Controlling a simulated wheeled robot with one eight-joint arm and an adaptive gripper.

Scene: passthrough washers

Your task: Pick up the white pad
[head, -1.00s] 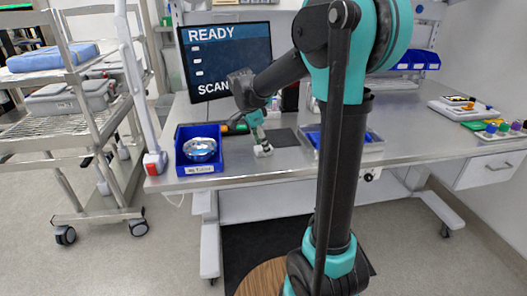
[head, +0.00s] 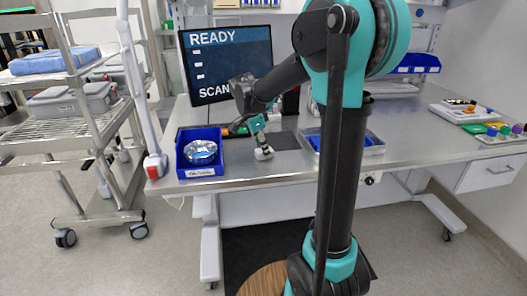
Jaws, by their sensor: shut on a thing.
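The white pad (head: 264,155) is a small pale piece at the tip of my gripper (head: 263,149), in the head view near the front of the steel table. My gripper points down and is shut on it. The fingers hide part of the pad, and it is too small to tell whether it touches the table or hangs just above it.
A tray with blue contents (head: 370,148) is to the right, partly behind my arm. A monitor (head: 226,62) stands at the back.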

